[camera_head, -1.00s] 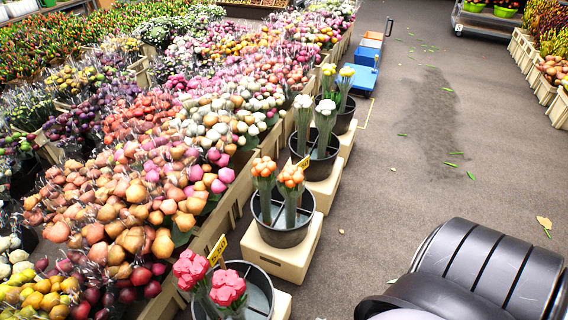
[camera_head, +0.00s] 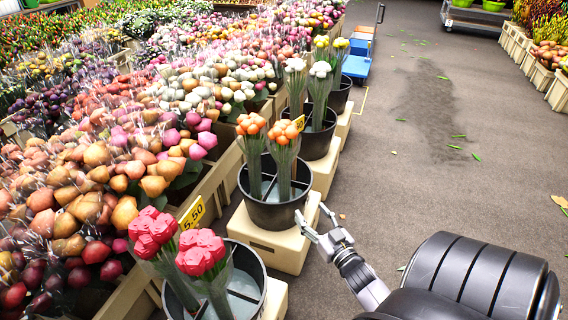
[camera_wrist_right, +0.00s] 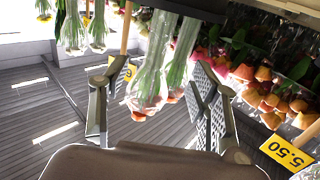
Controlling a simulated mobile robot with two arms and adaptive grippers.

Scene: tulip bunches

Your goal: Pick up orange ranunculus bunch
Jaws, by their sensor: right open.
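Two orange ranunculus bunches, a left one (camera_head: 250,125) and a right one (camera_head: 284,132), stand upright in a black bucket (camera_head: 272,214) on a cream block. My right gripper (camera_head: 312,213) is open and empty, just right of the bucket and in front of it, apart from the stems. The right wrist view is upside down. There the bunches' clear wraps and stems (camera_wrist_right: 150,85) show between the spread fingers of my right gripper (camera_wrist_right: 152,78), farther out, with the orange heads low in the picture. My left gripper is in neither view.
A bucket with pink-red bunches (camera_head: 202,252) stands nearer, and one with white bunches (camera_head: 320,72) farther back. A yellow price tag (camera_head: 298,123) sits by the orange bunches. Crowded flower crates line the left. Grey floor (camera_head: 430,170) is open at right.

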